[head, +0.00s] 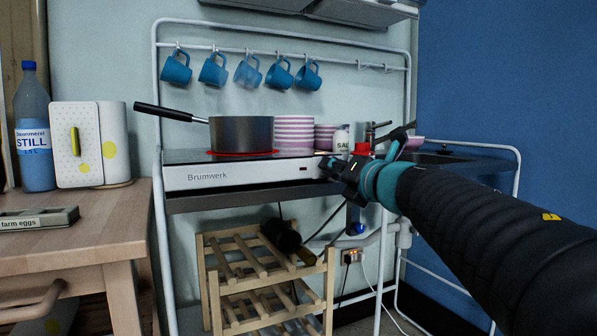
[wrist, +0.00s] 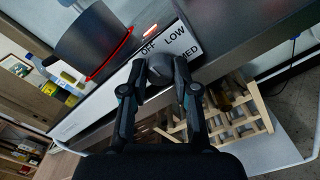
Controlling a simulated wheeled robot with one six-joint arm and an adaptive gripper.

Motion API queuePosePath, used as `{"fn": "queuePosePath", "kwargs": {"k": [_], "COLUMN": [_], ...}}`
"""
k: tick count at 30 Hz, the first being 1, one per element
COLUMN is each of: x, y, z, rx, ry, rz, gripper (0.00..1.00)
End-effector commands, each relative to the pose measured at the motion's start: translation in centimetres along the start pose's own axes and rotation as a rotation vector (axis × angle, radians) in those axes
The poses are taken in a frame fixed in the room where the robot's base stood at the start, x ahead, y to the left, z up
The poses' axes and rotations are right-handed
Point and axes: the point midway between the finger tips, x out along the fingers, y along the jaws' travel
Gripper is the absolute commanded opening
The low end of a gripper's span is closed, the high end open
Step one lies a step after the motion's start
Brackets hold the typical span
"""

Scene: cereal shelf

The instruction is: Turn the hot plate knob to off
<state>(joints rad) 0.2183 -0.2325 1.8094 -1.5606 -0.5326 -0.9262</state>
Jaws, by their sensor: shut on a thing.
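The white-fronted hot plate (head: 235,177) stands on the rack shelf, with "Brumwerk" on its front. A dark saucepan (head: 240,133) sits on it, and a glowing red ring shows under the pan. In the head view my gripper (head: 345,172) is at the right end of the front panel and hides the knob. In the wrist view my gripper (wrist: 168,75) is shut on the dark knob (wrist: 159,70). The labels OFF, LOW and MED (wrist: 175,39) show just beyond the fingers. I cannot tell which setting the knob points to.
Striped bowls (head: 294,132) are stacked behind the pan, and several blue mugs (head: 245,71) hang above. The pan handle (head: 165,112) reaches left. A wooden wine rack (head: 262,275) stands below. A wooden table (head: 85,230) with a bottle (head: 35,130) is at left.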

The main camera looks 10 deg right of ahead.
Motion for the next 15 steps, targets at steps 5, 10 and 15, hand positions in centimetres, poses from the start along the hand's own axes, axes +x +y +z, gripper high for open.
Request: {"fn": "queuePosePath", "kwargs": {"k": [5,10,15], "x": [0.02,0.01,0.00], "y": [-0.05,-0.04,-0.02], "z": [-0.02,-0.01,0.00], "rx": [-0.001,0.000,0.000], "ry": [0.001,0.000,0.000], "rz": [-0.001,-0.001,0.000], "gripper": [0.00,0.54,0.54]}}
